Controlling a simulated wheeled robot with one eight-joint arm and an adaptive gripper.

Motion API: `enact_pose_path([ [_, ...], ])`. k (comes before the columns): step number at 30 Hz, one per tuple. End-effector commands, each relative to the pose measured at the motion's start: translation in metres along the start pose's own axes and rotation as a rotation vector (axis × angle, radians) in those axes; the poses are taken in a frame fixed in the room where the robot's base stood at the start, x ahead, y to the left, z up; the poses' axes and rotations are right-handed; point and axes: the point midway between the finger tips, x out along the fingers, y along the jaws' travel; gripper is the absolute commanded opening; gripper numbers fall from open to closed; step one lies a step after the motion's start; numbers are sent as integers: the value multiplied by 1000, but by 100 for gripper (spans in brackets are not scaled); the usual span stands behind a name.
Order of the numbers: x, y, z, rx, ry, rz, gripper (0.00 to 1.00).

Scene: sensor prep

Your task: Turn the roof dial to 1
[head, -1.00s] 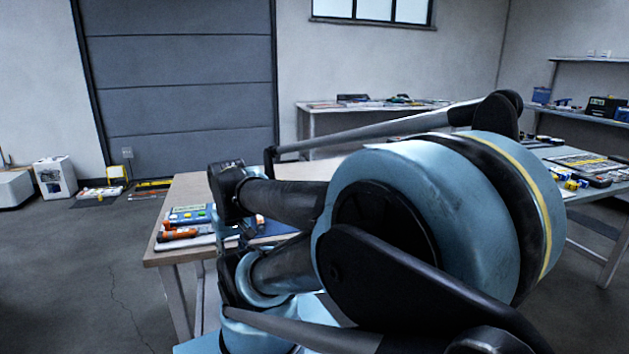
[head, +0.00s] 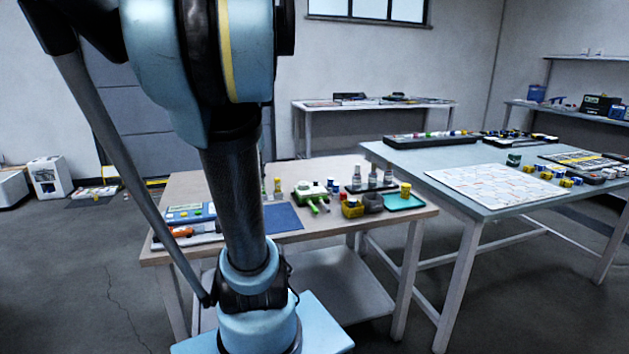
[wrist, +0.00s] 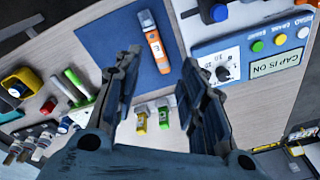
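The control panel (wrist: 262,62) is white and blue, with a black dial (wrist: 228,70) on a white numbered face. The dial's numbers and pointer are too small to read for sure. My gripper is not visible in the head view.
An orange and white tool (wrist: 153,42) lies on a blue mat (wrist: 100,40) left of the panel. Yellow and green small bottles (wrist: 141,120) appear between the fingers. A green device (head: 312,190), bottles and cups (head: 372,202) stand farther right on the wooden table.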

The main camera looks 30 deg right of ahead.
Motion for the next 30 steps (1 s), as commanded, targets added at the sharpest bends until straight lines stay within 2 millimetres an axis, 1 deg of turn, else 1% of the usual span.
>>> enact_pose_path([
  [1,-8,2,-21,69,-3,6,38],
  [5,-24,10,-70,252,-14,21,38],
  [6,-29,14,-86,308,-16,25,38],
  [8,-35,21,-109,391,-20,31,38],
  [9,-38,26,-124,447,-23,36,38],
  [11,-43,35,-148,532,-27,43,38],
  [12,-46,42,-163,587,-30,47,38],
  [15,-51,61,-201,725,-35,58,38],
  [18,-54,82,-233,849,-41,69,38],
  [21,-55,100,-258,948,-44,77,38],
  [24,-56,114,-276,1018,-47,82,38],
  [27,-56,122,-285,1060,-48,86,38],
  [30,-53,126,-288,1076,-49,88,38],
])
